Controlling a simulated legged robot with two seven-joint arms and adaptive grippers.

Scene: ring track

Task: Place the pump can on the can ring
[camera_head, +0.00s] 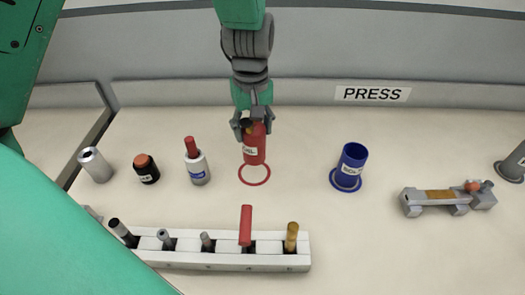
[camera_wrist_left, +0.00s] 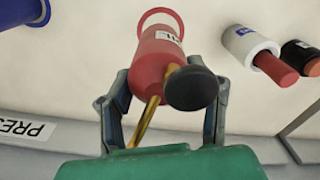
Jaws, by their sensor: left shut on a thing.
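The pump can (camera_head: 254,149) is a red can with a white label. It also shows in the wrist view (camera_wrist_left: 152,62), with a brass spout and a dark round knob. My left gripper (camera_head: 253,122) is shut on its upper part, with one finger on each side in the wrist view (camera_wrist_left: 165,110). The can looks close to upright. The can ring (camera_head: 254,183) is a red outline on the table. The can's base shows at the ring's far edge; I cannot tell whether it touches the table. My right gripper is not in view.
A blue cup (camera_head: 352,163) stands on a blue ring to the right. A white-and-red bottle (camera_head: 196,164), a black jar (camera_head: 146,169) and a grey cylinder (camera_head: 95,165) stand left. A white rack (camera_head: 185,255) with several tools lies in front. A grey fixture (camera_head: 445,199) is at right.

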